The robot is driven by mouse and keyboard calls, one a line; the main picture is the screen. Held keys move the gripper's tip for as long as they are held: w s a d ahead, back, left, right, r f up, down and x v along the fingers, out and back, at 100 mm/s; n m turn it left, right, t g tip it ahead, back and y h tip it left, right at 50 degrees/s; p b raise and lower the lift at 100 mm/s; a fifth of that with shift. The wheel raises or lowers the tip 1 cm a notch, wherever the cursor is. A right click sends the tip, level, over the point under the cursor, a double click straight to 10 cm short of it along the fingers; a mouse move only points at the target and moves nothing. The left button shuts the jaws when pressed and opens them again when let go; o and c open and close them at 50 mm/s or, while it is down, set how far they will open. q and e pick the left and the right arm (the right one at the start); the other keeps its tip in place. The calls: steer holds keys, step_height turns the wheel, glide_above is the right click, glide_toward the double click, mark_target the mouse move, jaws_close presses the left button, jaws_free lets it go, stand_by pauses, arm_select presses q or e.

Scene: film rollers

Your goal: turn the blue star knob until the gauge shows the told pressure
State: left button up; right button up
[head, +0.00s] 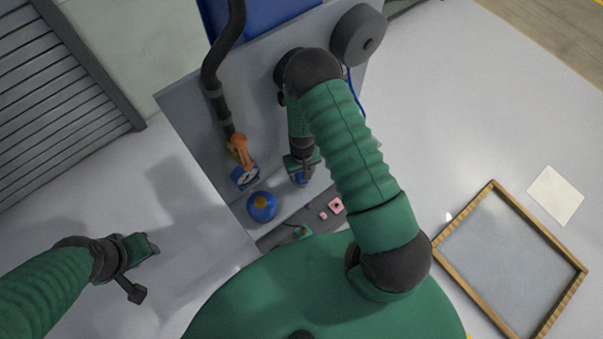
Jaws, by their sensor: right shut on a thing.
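My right gripper (301,175) reaches down over the front of the grey bench and is shut on the blue star knob (302,181). The jaws hide most of the knob, so its star shape is not clear. The gauge (246,177), with a blue case and a pale face, stands left of the knob. Its needle and numbers are too small to read. My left gripper (153,246) is far to the left, over the floor and away from the bench. Its jaws are too unclear to judge.
A round blue part with an orange-yellow centre (262,206) sits between gauge and knob, nearer me. An orange lever (239,148) and a dark hose (218,80) stand behind the gauge. Small pink pieces (336,205) lie near the bench's front. A wood-framed tray (492,187) is right.

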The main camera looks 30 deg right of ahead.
mark_target(301, 173)
steer(key=m, duration=0.2)
steer(key=m+b, duration=0.1)
steer(key=m, duration=0.1)
steer(key=shift+w+d+m+b, duration=0.1)
steer(key=shift+w+m+b, duration=0.1)
steer(key=shift+m+b, duration=0.1)
steer(key=shift+r+m+b, duration=0.15)
steer(key=shift+m+b, duration=0.25)
steer(key=shift+m, duration=1.6)
steer(key=o, duration=1.4)
steer(key=shift+s, duration=0.15)
step_height(301, 173, up, 17)
steer(key=shift+f+b, duration=0.15)
steer(key=shift+b, duration=0.7)
